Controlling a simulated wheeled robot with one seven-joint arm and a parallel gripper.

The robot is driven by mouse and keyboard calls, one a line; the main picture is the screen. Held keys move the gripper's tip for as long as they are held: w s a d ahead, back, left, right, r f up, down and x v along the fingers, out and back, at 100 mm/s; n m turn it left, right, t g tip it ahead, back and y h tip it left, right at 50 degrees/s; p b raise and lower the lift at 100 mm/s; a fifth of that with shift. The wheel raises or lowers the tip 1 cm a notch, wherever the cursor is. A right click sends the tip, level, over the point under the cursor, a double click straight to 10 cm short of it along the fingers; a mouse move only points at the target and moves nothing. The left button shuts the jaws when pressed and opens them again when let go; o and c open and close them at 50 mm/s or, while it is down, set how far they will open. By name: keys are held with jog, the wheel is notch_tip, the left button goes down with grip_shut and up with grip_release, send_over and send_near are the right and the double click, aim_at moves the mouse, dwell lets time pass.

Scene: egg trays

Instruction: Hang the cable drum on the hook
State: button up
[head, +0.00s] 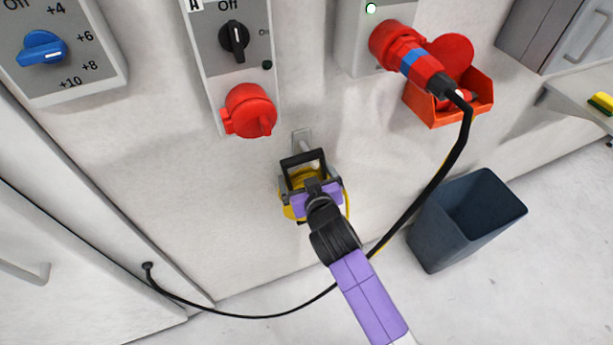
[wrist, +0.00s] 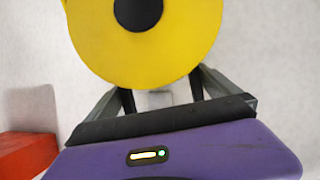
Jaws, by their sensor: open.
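The yellow cable drum (head: 302,178) is at the wall in the head view, partly hidden by my gripper. Its black handle (head: 303,158) is up, right at the grey wall hook (head: 301,138). I cannot tell whether the handle rests on the hook. My gripper (head: 312,184) is open at the drum, over its upper part. In the wrist view the drum's yellow face with a black hub (wrist: 145,60) is close ahead, and the grey fingers stand apart on either side of dark bars and a pale piece (wrist: 160,99).
A red socket (head: 248,110) is above left of the hook. A red plug (head: 420,68) with a black cable and an orange-red box (head: 440,108) are above right. A dark bin (head: 465,220) stands at the right.

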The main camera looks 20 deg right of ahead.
jog(key=c, duration=1.6)
jog(key=shift+r, duration=0.15)
jog(key=shift+c, duration=0.6)
jog(key=shift+r, duration=0.25)
jog(key=shift+w+d+r+p, duration=0.1)
jog(key=shift+w+d+p, duration=0.1)
jog(key=shift+w+d, duration=0.35)
jog(key=shift+w+d+r+p, duration=0.15)
jog(key=shift+w+d, duration=0.15)
jog(key=shift+w, duration=0.35)
